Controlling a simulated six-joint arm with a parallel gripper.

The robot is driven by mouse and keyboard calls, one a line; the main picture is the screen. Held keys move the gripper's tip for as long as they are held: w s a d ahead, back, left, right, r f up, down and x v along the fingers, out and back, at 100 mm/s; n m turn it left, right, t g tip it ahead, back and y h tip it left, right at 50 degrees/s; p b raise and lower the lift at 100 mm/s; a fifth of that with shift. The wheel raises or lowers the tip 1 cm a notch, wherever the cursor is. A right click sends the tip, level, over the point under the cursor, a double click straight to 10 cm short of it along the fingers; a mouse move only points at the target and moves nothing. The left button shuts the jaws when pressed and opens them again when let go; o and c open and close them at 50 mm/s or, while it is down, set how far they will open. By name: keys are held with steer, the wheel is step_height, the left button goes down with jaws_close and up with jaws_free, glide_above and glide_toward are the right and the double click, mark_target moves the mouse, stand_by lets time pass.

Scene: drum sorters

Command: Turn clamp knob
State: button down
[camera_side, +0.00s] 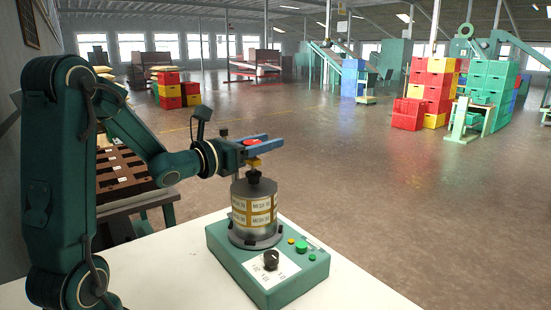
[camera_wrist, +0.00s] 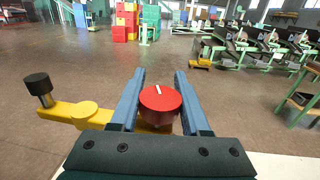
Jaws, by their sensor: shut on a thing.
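The clamp knob is a round red knob with a white mark on its top; it shows in the wrist view (camera_wrist: 160,103) between my two blue fingers. My gripper (camera_wrist: 158,84) is shut on it, one finger on each side. In the side view my gripper (camera_side: 262,147) is level above the drum, and a little of the red knob shows between the fingers. A yellow clamp arm (camera_wrist: 66,112) runs under the knob and out to the left, with a black-capped post (camera_wrist: 39,88) at its end. The knob's underside is hidden.
A grey drum with yellow labels (camera_side: 254,213) stands upright on a green control box (camera_side: 292,289). The box has a black dial (camera_side: 271,260) and several coloured buttons. The white table (camera_side: 180,270) is otherwise clear. Stacked crates (camera_side: 438,90) stand far behind.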

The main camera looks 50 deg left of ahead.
mark_target(246, 145)
steer(key=shift+a+n+g+y, duration=0.25)
steer(key=shift+n+y, duration=0.55)
steer(key=shift+y, duration=0.5)
steer(key=shift+c, duration=1.9)
jaws_free()
steer(key=shift+s, duration=0.1)
steer(key=shift+r+v, duration=0.15)
steer(key=shift+v, duration=0.65)
steer(key=shift+r+v, duration=0.1)
steer(key=shift+v, duration=0.65)
step_height(246, 145, up, 5)
steer(key=shift+f, duration=0.15)
steer(key=shift+r, duration=1)
